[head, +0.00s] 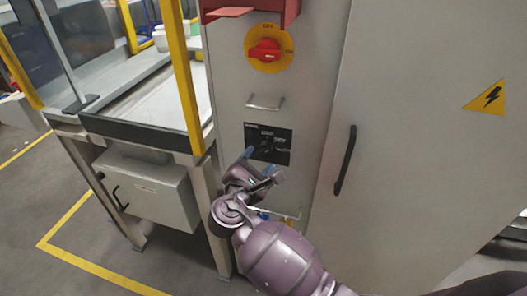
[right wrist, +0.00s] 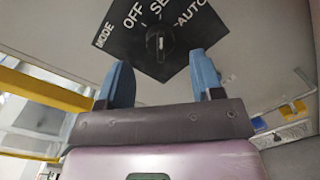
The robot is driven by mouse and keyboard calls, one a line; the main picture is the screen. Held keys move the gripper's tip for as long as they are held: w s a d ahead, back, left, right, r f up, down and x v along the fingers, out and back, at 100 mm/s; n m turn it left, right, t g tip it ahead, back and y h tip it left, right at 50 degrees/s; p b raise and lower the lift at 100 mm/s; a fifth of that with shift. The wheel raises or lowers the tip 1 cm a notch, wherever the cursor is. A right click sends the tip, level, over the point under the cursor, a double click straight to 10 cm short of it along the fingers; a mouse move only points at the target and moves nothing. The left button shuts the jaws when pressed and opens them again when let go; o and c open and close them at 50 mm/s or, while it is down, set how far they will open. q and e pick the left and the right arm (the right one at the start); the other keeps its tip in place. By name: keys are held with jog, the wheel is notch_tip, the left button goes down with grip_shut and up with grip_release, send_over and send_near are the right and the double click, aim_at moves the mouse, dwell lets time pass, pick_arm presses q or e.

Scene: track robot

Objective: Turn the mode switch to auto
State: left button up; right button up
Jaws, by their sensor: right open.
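The mode switch is a black knob on a black plate (right wrist: 181,62) on the grey cabinet front. In the right wrist view the knob (right wrist: 157,41) sits at the plate's middle, with OFF, a partly cut-off label starting SE, and AUTO around it. The knob's white mark appears to point up toward the middle label. In the head view the plate (head: 281,152) is just beyond my right gripper (head: 261,160). In the wrist view my right gripper (right wrist: 161,75) has its blue fingers spread, empty, below the knob and apart from it. My left gripper is not in view.
A red rotary switch on a yellow disc (head: 268,52) is higher on the cabinet, with a small handle (head: 265,104) below it. A cabinet door with a black handle (head: 345,161) is right. A yellow-posted workstation (head: 187,75) stands left.

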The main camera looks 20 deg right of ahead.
aim_at(263, 153)
jog(key=shift+x, duration=2.1)
jog(key=c, duration=0.9)
